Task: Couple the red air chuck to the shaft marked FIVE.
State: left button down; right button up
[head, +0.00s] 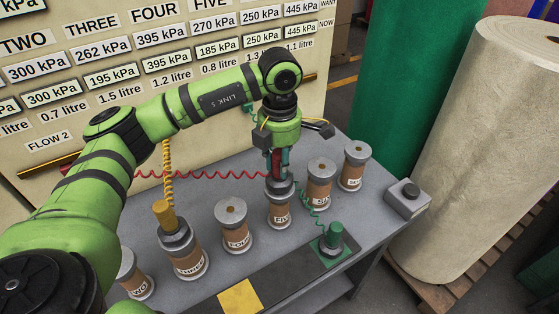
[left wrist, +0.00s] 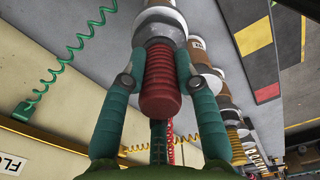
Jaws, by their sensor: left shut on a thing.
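The red air chuck (left wrist: 160,85) has a ribbed red body and a grey collar. My left gripper (head: 277,165) is shut on it, with one teal finger on each side in the left wrist view (left wrist: 160,62). The gripper points down over the shaft marked FIVE (head: 280,212), a brown roll with grey ends whose label is partly readable. The chuck's grey collar (head: 280,187) is at the top of this shaft, upright and in line with it. I cannot tell whether it is fully seated. My right gripper is not in view.
A yellow chuck (head: 164,214) stands on the shaft marked THREE (head: 188,263). A green chuck (head: 335,234) rests on a green pad. Shafts FOUR (head: 237,238) and SIX (head: 320,192) flank FIVE closely. A coiled red hose (head: 205,174) runs left. A grey button box (head: 407,199) is right.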

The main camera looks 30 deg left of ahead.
pick_arm(q)
jog(key=shift+f+b, duration=0.4)
jog(key=shift+b, duration=0.05)
jog(key=c, duration=1)
grip_release()
jog(key=shift+o, duration=0.7)
jog(key=shift+s, duration=0.1)
notch_tip(320, 180, up, 12)
jog(key=shift+f, duration=0.1)
